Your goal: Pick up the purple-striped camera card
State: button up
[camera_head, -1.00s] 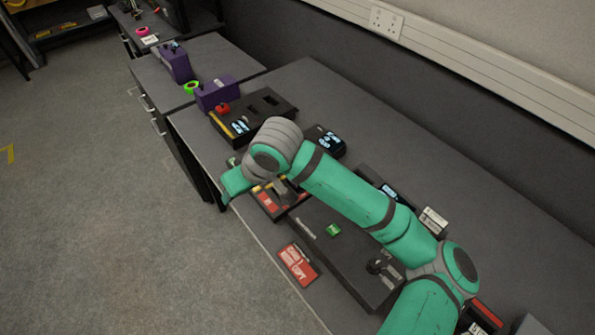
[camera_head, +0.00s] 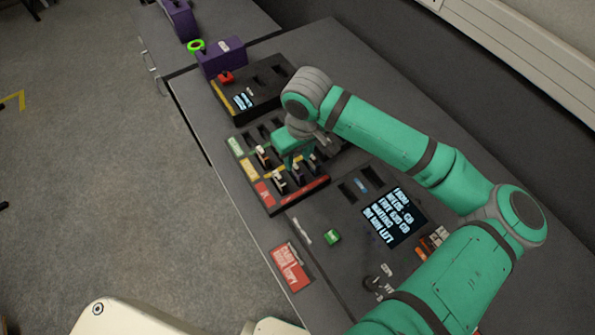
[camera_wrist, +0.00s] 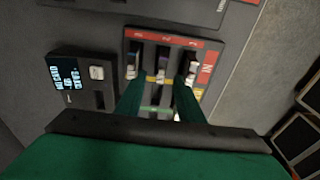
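A black card tray (camera_head: 257,200) with green, yellow and red label strips holds several upright cards. It also shows in the wrist view (camera_wrist: 215,58), with three cards in its red-labelled row. The middle card there (camera_wrist: 162,66) has a pale top that looks faintly purple, so it may be the purple-striped camera card; the stripe is too small to be sure. My gripper (camera_wrist: 158,100) is open, its two teal fingers apart over the tray, either side of the middle column. In the head view my gripper (camera_head: 293,160) points down over the tray and partly hides the cards.
A black console with a lit text screen (camera_head: 393,217) and a green button (camera_head: 333,237) is in front of the tray. A red sign card (camera_head: 291,267) lies by the table edge. A purple box (camera_head: 222,58) and another black unit (camera_head: 248,88) stand behind the tray.

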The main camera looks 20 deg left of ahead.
aim_at(296, 167)
notch_tip(296, 167, down, 5)
jog(key=shift+a+f, duration=0.15)
jog(key=shift+f, duration=0.35)
grip_shut()
